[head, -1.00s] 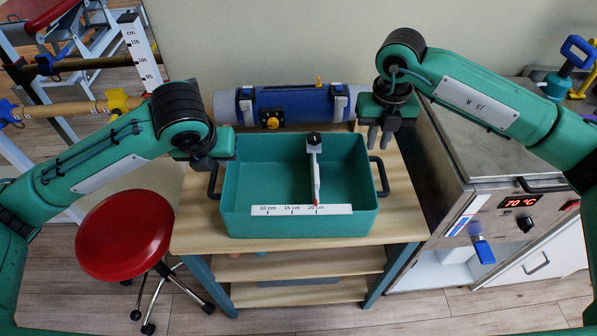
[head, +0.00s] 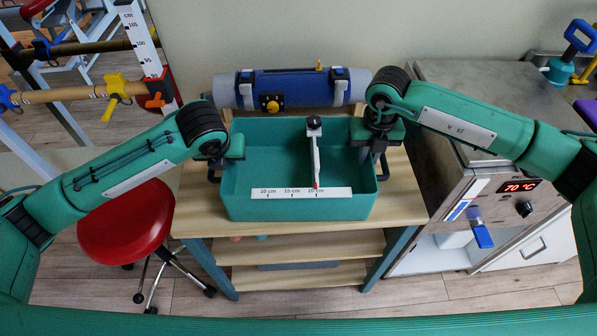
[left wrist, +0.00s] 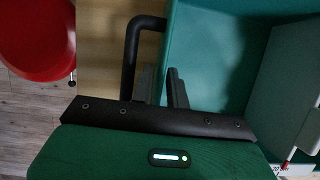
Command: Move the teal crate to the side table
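The teal crate (head: 262,208) stands upright on a wooden-topped table with lower shelves (head: 403,205). A divider (head: 316,160) stands inside it, and a white centimetre scale is on its front. My left gripper (head: 222,165) is at the crate's left wall; in the left wrist view its two fingers (left wrist: 163,88) are apart, beside the black left handle (left wrist: 130,55), with the crate wall seemingly between them. My right gripper (head: 374,162) is low at the crate's right wall, fingers pointing down and seemingly apart; its handle is mostly hidden. I cannot tell which surface is the side table.
A blue-and-grey roll with straps (head: 300,88) lies behind the crate. A red stool (head: 128,225) stands at left, by parallel bars (head: 95,48). A steel heating cabinet reading 70 °C (head: 480,100) stands close at right. The tabletop's front strip is bare.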

